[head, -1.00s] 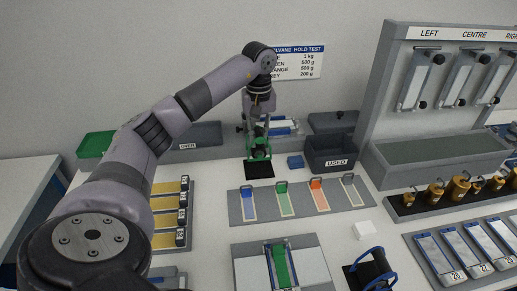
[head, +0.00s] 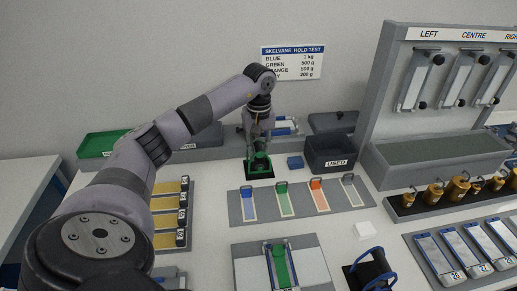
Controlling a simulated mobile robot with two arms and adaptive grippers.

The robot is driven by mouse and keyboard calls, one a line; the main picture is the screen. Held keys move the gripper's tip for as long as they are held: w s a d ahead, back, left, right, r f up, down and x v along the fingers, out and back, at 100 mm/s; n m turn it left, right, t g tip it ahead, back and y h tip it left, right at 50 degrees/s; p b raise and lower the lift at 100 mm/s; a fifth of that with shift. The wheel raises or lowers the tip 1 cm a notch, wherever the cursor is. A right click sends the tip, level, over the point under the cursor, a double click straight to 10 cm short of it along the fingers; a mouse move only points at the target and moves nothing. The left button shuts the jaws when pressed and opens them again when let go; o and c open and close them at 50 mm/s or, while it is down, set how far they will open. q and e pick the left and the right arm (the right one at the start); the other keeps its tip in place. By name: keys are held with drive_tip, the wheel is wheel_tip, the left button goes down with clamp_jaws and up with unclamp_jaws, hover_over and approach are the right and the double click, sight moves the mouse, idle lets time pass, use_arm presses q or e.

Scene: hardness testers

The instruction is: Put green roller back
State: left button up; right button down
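The green roller (head: 259,163) is at the black pad (head: 262,176) on the back part of the table. My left gripper (head: 258,148) points down over it with its fingers at the roller's green frame, and appears shut on it. The roller is low over the pad; I cannot tell whether it rests fully on it. The gripper hides part of the roller. My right gripper is not in view.
In front lies a grey plate (head: 239,209) with coloured strips. A blue-framed roller (head: 370,272) stands at the front. A grey rack (head: 378,100) rises at right.

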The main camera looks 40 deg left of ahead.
use_arm(q)
drive_tip(key=shift+o, duration=0.9)
wheel_tip(320, 180, up, 12)
drive_tip(key=shift+r, duration=0.15)
drive_tip(key=shift+w, duration=0.1)
